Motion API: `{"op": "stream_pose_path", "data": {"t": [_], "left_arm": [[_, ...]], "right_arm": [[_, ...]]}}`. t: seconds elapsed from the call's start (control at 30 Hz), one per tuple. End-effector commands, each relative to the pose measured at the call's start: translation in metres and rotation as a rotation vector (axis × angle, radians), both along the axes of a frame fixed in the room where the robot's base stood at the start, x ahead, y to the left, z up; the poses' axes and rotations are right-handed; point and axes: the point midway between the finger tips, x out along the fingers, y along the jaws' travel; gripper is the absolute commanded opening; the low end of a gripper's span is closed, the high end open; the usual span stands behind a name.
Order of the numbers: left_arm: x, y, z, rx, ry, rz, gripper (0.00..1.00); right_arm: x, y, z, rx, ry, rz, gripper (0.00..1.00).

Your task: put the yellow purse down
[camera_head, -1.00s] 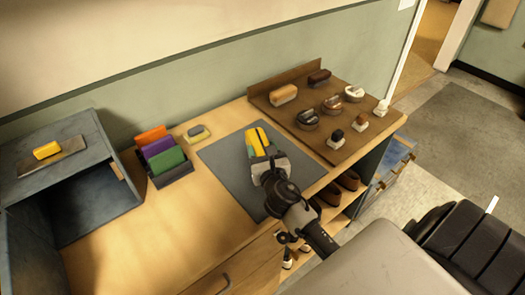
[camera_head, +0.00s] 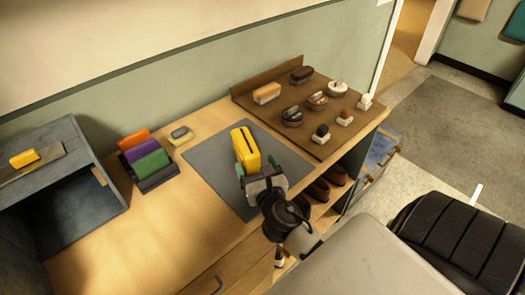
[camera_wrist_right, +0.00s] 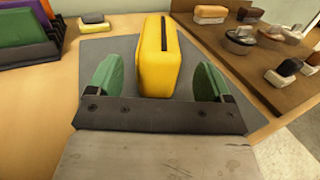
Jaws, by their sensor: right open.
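The yellow purse (camera_head: 246,149), with a dark slot along its top, stands upright on the grey mat (camera_head: 209,165). My right gripper (camera_head: 262,176) is open just in front of the purse's near end. In the right wrist view the purse (camera_wrist_right: 158,60) stands between and beyond the two green finger pads, with a gap on each side. The right gripper (camera_wrist_right: 158,85) holds nothing there. My left gripper is not in view.
A brown board (camera_head: 288,137) with brushes and tins lies right of the mat. A rack of coloured wallets (camera_head: 150,165) and a small yellow-grey block (camera_head: 181,134) stand left. A blue-grey open box (camera_head: 90,207) is further left. Bare wood (camera_head: 180,222) lies before the mat.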

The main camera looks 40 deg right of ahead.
Motion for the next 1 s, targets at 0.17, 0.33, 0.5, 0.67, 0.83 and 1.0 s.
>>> {"op": "stream_pose_path", "data": {"t": [0.17, 0.33, 0.5, 0.67, 0.83, 1.0], "left_arm": [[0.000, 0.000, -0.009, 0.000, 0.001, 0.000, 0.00], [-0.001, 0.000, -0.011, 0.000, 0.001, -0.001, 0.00], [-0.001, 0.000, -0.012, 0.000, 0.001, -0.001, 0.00], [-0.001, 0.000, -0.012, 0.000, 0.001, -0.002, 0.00], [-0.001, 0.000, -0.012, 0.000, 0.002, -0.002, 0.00], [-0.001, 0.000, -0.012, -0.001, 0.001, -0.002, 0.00]], "right_arm": [[-0.032, 0.010, -0.002, -0.001, 0.001, 0.000, 0.81], [-0.047, 0.015, -0.001, 0.000, -0.001, -0.001, 0.81], [-0.051, 0.016, 0.000, 0.000, 0.000, -0.001, 0.81], [-0.051, 0.016, 0.000, -0.001, -0.001, -0.001, 0.81], [-0.051, 0.016, 0.000, -0.001, -0.001, 0.000, 0.81], [-0.051, 0.016, 0.000, -0.001, -0.001, 0.000, 0.81]]}}
